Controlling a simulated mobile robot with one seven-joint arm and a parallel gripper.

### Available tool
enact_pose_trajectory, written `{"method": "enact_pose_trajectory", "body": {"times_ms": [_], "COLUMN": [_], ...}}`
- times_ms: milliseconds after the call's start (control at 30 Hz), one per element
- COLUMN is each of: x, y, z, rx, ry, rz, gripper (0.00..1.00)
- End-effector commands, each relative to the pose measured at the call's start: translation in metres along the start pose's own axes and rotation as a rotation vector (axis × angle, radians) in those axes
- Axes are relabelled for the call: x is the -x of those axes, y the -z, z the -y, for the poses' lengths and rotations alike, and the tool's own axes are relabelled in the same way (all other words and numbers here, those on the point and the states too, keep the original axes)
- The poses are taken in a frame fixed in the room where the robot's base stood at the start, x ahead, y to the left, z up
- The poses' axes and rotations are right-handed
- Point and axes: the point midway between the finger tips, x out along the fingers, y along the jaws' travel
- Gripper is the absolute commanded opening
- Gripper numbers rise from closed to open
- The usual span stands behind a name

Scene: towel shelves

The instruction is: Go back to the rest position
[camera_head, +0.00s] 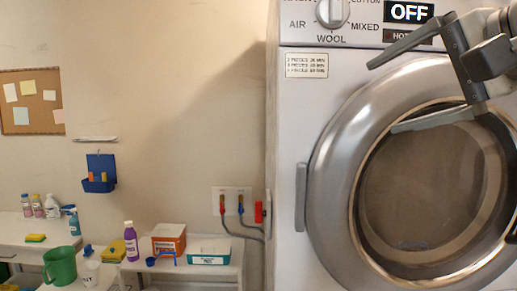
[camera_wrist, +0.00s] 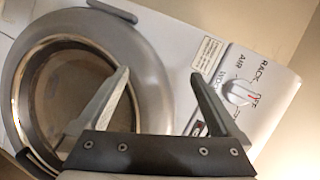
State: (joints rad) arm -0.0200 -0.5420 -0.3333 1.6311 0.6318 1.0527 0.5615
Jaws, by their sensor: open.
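My gripper (camera_head: 382,97) is open and empty at the upper right of the head view, in front of the washing machine (camera_head: 288,120). Its two fingers are spread wide, one near the top of the round door (camera_head: 335,180) and one across the door's glass. In the wrist view my gripper (camera_wrist: 158,73) also shows open with nothing between the fingers. The machine's door (camera_wrist: 155,75) is at the left there and the dial knob (camera_wrist: 238,92) at the right. The door looks closed. I cannot tell whether a finger touches the machine.
The dial (camera_head: 332,12) sits beside a display (camera_head: 409,12) reading OFF. To the left, a low white shelf (camera_head: 190,271) holds a purple bottle (camera_head: 131,241), an orange box (camera_head: 169,238) and a teal-and-white box (camera_head: 209,251). A green jug (camera_head: 60,266) stands further left. A corkboard (camera_head: 31,101) hangs on the wall.

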Motion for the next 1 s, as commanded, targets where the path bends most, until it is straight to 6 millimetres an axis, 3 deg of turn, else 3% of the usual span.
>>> {"method": "enact_pose_trajectory", "body": {"times_ms": [33,233,400,533,700,1000], "x": [-0.015,-0.056,-0.068,-0.065,-0.059,-0.058], "y": [-0.015,-0.071,-0.117,-0.140,-0.155,-0.157], "z": [-0.028,-0.139,-0.236,-0.295,-0.338,-0.347], "rx": [0.060,0.355,0.642,0.831,0.975,1.006], "ry": [-0.068,-0.324,-0.522,-0.635,-0.712,-0.728], "rz": [0.021,0.119,0.238,0.329,0.404,0.421], "gripper": [1.00,1.00,1.00,1.00,1.00,1.00]}}
